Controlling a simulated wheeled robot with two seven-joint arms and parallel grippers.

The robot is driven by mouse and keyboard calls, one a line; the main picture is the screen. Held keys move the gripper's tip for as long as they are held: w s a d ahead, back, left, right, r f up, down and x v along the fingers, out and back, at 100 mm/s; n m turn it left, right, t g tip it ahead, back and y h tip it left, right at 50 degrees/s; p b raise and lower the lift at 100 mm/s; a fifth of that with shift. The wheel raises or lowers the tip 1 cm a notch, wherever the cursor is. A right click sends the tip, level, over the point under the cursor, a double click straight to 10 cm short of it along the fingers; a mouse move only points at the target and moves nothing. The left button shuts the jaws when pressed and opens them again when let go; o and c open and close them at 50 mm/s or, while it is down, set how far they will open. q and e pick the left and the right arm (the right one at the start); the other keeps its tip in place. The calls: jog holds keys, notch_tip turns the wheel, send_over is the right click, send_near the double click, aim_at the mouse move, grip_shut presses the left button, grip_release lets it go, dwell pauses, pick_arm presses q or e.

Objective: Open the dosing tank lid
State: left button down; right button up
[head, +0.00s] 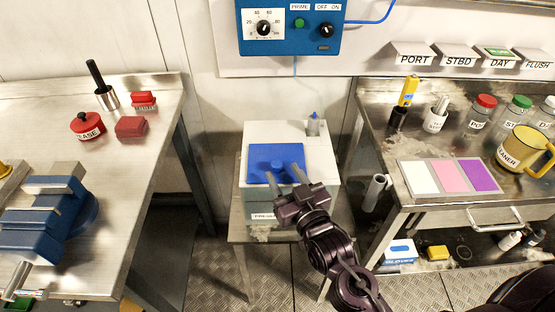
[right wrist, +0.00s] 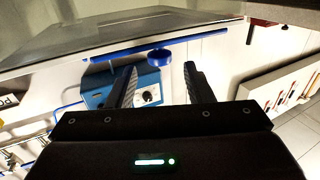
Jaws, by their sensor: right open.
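The dosing tank (head: 312,180) is a white box on a small metal stand, low in the middle of the head view. Its flat blue lid (head: 258,152) lies on top and looks shut. A round blue knob (head: 277,165) stands up from the lid. My right gripper (head: 284,174) is open over the lid, with its fingers spread to either side of the knob's near side. In the right wrist view the knob (right wrist: 159,56) shows beyond and between the open fingertips (right wrist: 158,68), and the gripper holds nothing. My left gripper is not in view.
A blue pump box (head: 290,27) hangs on the wall above the tank. A grey fitting (head: 313,126) stands at the tank's back right corner. Metal benches flank the tank: the left (head: 135,165) has a blue vise (head: 45,215), the right (head: 385,140) has bottles and colour pads.

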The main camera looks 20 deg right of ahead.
aim_at(279, 167)
jog(key=shift+w+a, duration=0.15)
jog(key=shift+w, duration=1.05)
jog(key=shift+w+a, duration=0.1)
jog(key=shift+w, duration=1.05)
grip_shut()
